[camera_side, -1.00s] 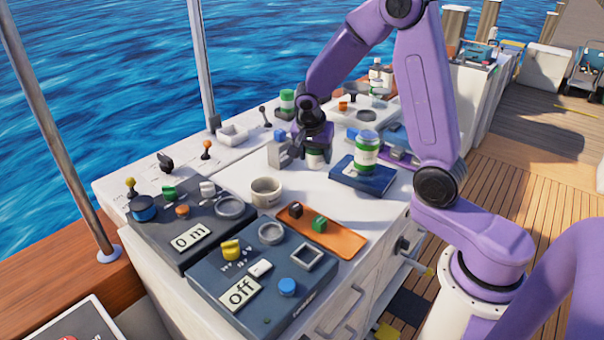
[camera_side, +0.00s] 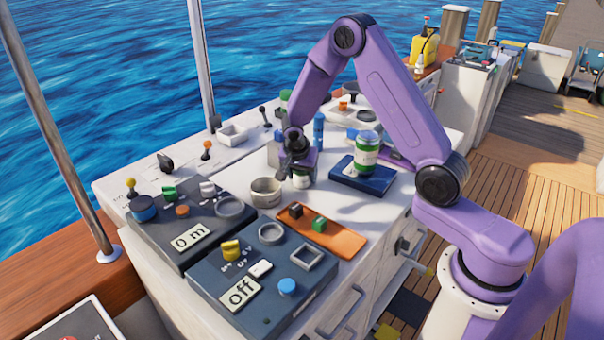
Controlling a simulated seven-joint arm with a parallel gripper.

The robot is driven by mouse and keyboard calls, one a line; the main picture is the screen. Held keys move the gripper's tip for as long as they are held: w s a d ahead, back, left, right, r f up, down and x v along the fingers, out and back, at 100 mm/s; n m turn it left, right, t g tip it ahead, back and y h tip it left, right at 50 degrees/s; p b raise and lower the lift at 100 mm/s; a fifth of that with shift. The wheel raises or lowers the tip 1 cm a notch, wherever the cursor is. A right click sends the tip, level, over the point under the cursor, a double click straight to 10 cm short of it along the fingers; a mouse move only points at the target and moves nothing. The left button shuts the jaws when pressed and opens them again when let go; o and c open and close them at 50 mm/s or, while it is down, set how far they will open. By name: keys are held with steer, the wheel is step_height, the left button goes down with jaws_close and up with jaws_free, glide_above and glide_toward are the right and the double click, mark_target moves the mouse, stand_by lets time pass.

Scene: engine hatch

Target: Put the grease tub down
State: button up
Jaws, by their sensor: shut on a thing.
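An orange tray (camera_side: 333,239) with two small cubes lies in front. Dark control panels (camera_side: 262,290) fill the front left. A blue cylinder (camera_side: 319,129) stands behind my gripper.

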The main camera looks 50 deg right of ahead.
steer(key=shift+f, duration=0.1)
steer(key=o, duration=1.1)
steer(key=shift+o, duration=0.2)
steer(key=v, duration=1.2)
steer(key=s+a+r+n+y, duration=0.1)
steer(key=s+a+r+n, duration=0.1)
steer(key=s+a+n, duration=0.45)
steer(key=s+a+r+n+y, duration=0.1)
steer(key=s+a+n, duration=0.1)
steer(key=s+n, duration=0.7)
steer(key=s+a+r+n+g+y, duration=0.1)
steer(key=s+a+n+y, duration=0.1)
steer(key=s+n, duration=0.8)
steer(key=s, duration=0.7)
steer(key=shift+s+a+r+g+y, duration=0.2)
steer(key=shift+a+g+y, duration=0.05)
steer(key=shift+g+y, duration=0.05)
